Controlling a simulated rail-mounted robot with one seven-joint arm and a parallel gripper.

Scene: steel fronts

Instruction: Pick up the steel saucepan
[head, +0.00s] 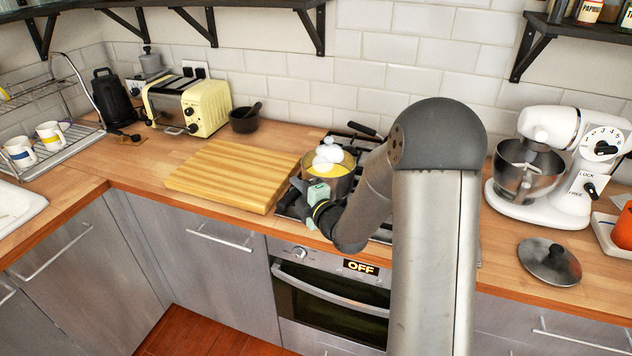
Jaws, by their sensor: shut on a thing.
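The steel saucepan (343,184) stands over the hob, left of my arm. Yellow contents and white round lumps show in it. My gripper (314,192) is at the saucepan's near left side, shut on the saucepan. The exact grip and the handle are hidden by my gripper and wrist. I cannot tell whether the pan rests on the hob or is just above it.
A wooden cutting board (228,174) lies close left of the hob (287,208). A black mortar (244,121) and yellow toaster (200,107) stand behind it. At right are a white stand mixer (548,208) and a loose lid (548,262). Shelves hang above.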

